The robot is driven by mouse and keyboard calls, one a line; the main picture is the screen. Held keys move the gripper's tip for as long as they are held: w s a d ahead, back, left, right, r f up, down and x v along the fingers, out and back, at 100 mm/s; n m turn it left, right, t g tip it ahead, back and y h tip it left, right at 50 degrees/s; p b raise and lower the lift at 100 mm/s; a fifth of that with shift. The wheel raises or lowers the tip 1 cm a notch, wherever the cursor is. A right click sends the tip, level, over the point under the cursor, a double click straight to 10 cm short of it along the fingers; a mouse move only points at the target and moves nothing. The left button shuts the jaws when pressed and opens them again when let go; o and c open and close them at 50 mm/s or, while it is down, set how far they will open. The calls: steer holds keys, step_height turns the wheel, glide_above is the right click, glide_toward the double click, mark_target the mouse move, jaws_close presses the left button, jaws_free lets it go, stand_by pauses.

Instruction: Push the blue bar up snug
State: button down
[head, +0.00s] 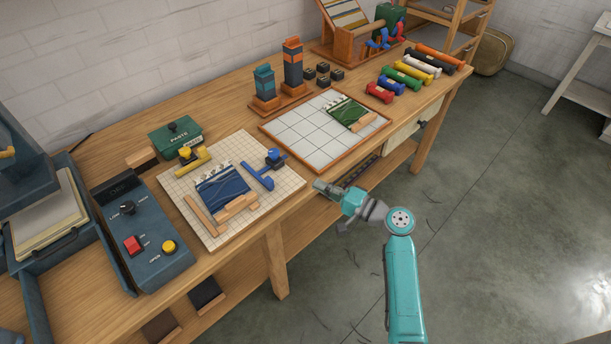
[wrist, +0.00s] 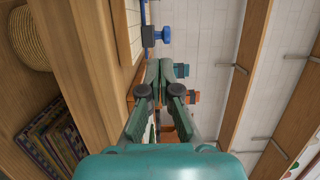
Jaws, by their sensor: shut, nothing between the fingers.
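The blue bar (head: 257,176) lies on the cream gridded board (head: 289,179), right of the blue woven piece (head: 222,186), with a gap between them. A blue knob-like part (head: 275,157) stands at its far right end, and a blue knob also shows in the wrist view (wrist: 165,34). My gripper (head: 318,185) is shut and empty, at the table's front edge to the right of the board, apart from the bar. In the wrist view my gripper (wrist: 160,66) has its fingertips together with nothing held.
Wooden strips (head: 236,207) lie in front of the woven piece, and a yellow clamp-like piece (head: 192,158) is behind it. A white gridded tray (head: 290,133) with a green woven piece (head: 347,111) stands to the right. A control box (head: 145,232) is at left.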

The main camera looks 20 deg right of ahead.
mark_target(269, 198)
steer(key=x, duration=1)
steer(key=shift+s+a+f, duration=0.1)
steer(key=shift+s+a, duration=0.2)
steer(key=shift+a, duration=0.3)
steer(key=shift+s+a, duration=0.35)
steer(key=shift+a, duration=0.3)
steer(key=shift+s+a, duration=0.2)
steer(key=shift+a, duration=0.4)
steer(key=shift+s+a, duration=0.3)
steer(key=shift+a, duration=0.55)
steer(key=shift+s+a, duration=0.25)
steer(key=shift+a, duration=0.55)
steer(key=shift+s+a, duration=0.3)
steer(key=shift+a, duration=0.55)
